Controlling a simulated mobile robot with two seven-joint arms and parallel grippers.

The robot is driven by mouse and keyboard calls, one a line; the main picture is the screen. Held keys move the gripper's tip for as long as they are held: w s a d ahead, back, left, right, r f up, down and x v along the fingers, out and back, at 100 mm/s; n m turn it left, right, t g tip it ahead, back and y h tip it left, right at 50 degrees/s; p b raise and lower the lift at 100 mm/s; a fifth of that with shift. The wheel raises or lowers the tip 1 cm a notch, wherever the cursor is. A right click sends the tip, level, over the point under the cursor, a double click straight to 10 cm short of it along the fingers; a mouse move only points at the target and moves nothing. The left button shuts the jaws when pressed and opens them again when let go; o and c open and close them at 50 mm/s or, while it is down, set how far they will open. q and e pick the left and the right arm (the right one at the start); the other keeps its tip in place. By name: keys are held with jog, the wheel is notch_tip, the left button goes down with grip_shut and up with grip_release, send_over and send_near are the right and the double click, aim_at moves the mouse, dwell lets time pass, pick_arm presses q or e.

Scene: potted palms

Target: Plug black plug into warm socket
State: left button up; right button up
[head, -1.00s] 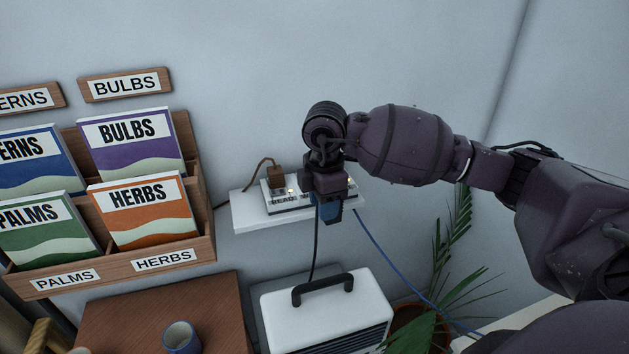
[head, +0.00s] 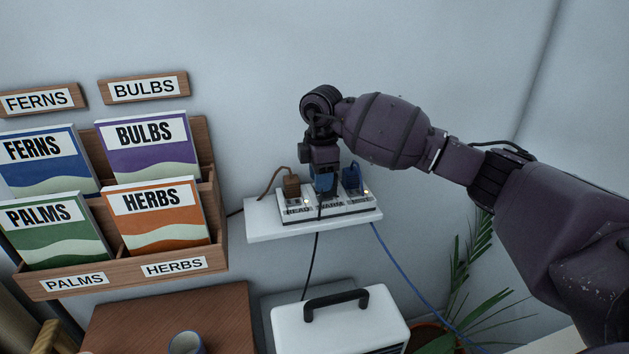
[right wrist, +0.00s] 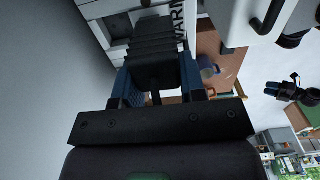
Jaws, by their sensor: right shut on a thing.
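The power strip (head: 355,205) has three labelled sockets. The middle label reads WARM, and this word also shows beside the plug in the right wrist view. My right gripper (head: 325,187) is over the middle socket, shut on the black plug (right wrist: 153,65), which sits between its blue fingers. The plug's far end meets or nearly meets the strip; I cannot tell if its pins are in. The black cord (head: 310,265) hangs below. A small dark shape with blue parts in the right wrist view looks like my left gripper (right wrist: 275,90); its jaws are unclear.
A brown plug (head: 291,186) sits in the left socket and a blue plug (head: 351,177) in the right one, close beside my gripper. The strip lies on a white wall shelf (head: 262,224). A white case (head: 345,325) stands below; a seed-packet rack (head: 215,245) is at left.

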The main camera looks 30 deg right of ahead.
jog(key=w, duration=0.2)
jog(key=w+d+b, duration=0.1)
jog(key=w, duration=0.1)
jog(key=shift+w+d, duration=0.1)
jog(key=shift+w, duration=0.25)
notch_tip(320, 180, down, 4)
jog(key=shift+r, duration=0.25)
pick_arm(q)
jog(key=shift+w+d+f, duration=0.2)
jog(key=shift+w+f, duration=0.05)
jog(key=shift+w, duration=0.2)
pick_arm(e)
jog(key=shift+f, duration=0.25)
